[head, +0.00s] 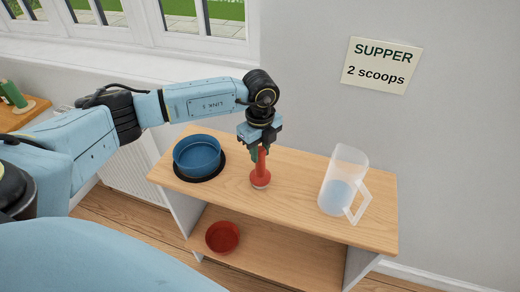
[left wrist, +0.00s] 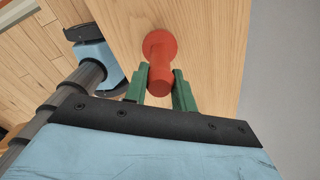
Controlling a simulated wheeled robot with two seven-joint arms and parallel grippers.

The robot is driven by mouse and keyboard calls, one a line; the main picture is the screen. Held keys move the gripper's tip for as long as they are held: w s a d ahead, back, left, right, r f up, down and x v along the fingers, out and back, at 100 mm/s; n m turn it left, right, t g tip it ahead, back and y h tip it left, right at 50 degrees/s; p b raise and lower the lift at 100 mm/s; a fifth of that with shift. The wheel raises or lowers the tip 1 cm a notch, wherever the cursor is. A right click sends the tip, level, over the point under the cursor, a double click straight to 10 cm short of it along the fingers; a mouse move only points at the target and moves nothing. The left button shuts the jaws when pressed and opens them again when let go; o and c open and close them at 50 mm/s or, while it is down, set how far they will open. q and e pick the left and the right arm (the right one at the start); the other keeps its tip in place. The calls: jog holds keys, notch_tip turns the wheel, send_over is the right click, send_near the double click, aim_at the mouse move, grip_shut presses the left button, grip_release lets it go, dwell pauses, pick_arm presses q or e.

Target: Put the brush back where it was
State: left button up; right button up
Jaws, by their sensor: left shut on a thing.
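The red brush (head: 260,175) is upright, handle up, over the middle of the wooden top shelf. Its round head has a pale lower edge, at or very near the wood; I cannot tell whether it touches. My left gripper (head: 259,153) points down from above and is shut on the brush's handle. In the left wrist view the green fingers (left wrist: 159,88) flank the handle of the red brush (left wrist: 160,48), with its wider head beyond them over the wood. My right gripper is not in view.
A blue bowl (head: 197,157) on a dark mat (head: 213,176) stands left of the brush. A clear jug (head: 343,180) with bluish contents stands right. A red bowl (head: 222,237) is on the lower shelf (head: 275,260). A sign (head: 379,66) reads "SUPPER 2 scoops".

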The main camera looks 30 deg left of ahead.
pick_arm(q)
jog(key=shift+f, duration=0.2)
jog(key=o, duration=1)
notch_tip(320, 180, up, 12)
jog(key=shift+r, duration=0.25)
